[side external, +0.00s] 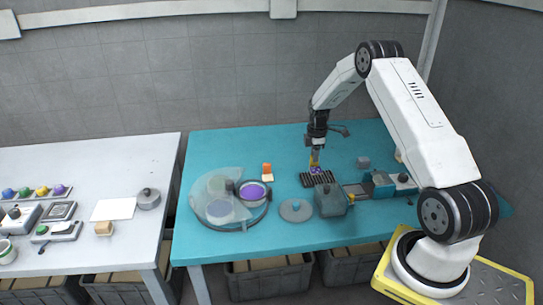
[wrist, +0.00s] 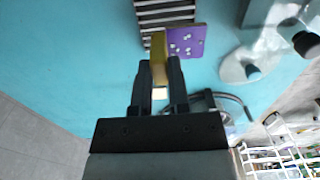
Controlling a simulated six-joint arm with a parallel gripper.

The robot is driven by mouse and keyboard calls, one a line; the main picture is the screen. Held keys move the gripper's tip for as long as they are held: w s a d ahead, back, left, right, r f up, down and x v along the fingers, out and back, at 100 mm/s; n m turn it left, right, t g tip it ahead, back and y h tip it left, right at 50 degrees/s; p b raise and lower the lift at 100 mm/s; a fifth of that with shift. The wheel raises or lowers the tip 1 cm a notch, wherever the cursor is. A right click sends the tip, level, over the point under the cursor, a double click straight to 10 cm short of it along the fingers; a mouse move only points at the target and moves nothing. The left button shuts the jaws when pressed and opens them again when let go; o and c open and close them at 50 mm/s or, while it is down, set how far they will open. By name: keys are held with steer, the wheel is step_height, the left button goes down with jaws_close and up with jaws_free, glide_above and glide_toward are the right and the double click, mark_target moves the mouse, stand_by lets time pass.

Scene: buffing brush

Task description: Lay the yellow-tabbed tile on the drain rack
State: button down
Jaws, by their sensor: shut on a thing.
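My gripper (side external: 315,152) points down over the teal table and is shut on the yellow tab (wrist: 158,50) of a tile. The tile's face (wrist: 187,42) is purple with pale specks, and it shows as a small purple patch in the side view (side external: 316,170). The drain rack (side external: 319,180) is a dark slatted piece on the table, and its slats also show in the wrist view (wrist: 164,14). The tile is at the rack and overlaps it in both views. I cannot tell whether it touches the slats.
An orange-tabbed block (side external: 267,171) stands left of the rack. A round machine with a clear guard (side external: 217,197) and purple disc (side external: 252,191) is farther left. A grey lid (side external: 296,210), a grey-green box (side external: 331,201) and a teal-and-grey device (side external: 382,184) lie close in front and right.

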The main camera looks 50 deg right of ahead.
steer(key=shift+w+d+f, duration=0.15)
steer(key=shift+w+f, duration=0.1)
steer(key=shift+f, duration=1.6)
steer(key=shift+f, duration=0.1)
steer(key=c, duration=0.6)
jaws_free()
step_height(320, 180, up, 12)
steer(key=shift+r, duration=0.1)
